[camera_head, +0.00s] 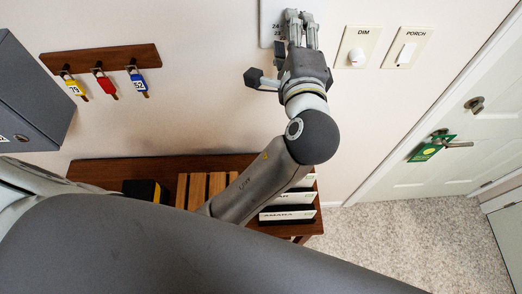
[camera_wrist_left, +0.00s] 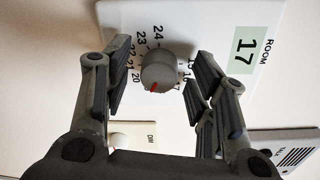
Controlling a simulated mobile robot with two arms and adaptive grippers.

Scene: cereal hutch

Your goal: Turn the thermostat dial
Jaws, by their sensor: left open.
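The thermostat is a white plate (camera_head: 270,18) on the wall, partly hidden behind my left gripper (camera_head: 301,22) in the head view. In the left wrist view, its round grey dial (camera_wrist_left: 167,66) has a red mark pointing toward the picture's lower left, beyond the 20. Gaps show on both sides, the right one narrower; contact is hard to judge. My right gripper is not in view.
A DIM knob plate (camera_head: 357,47) and a PORCH switch plate (camera_head: 407,48) are to the right on the wall. A key rack (camera_head: 110,58) hangs left, beside a grey box (camera_head: 30,95). A wooden bench (camera_head: 100,172) stands below. A white door (camera_head: 465,130) is at right.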

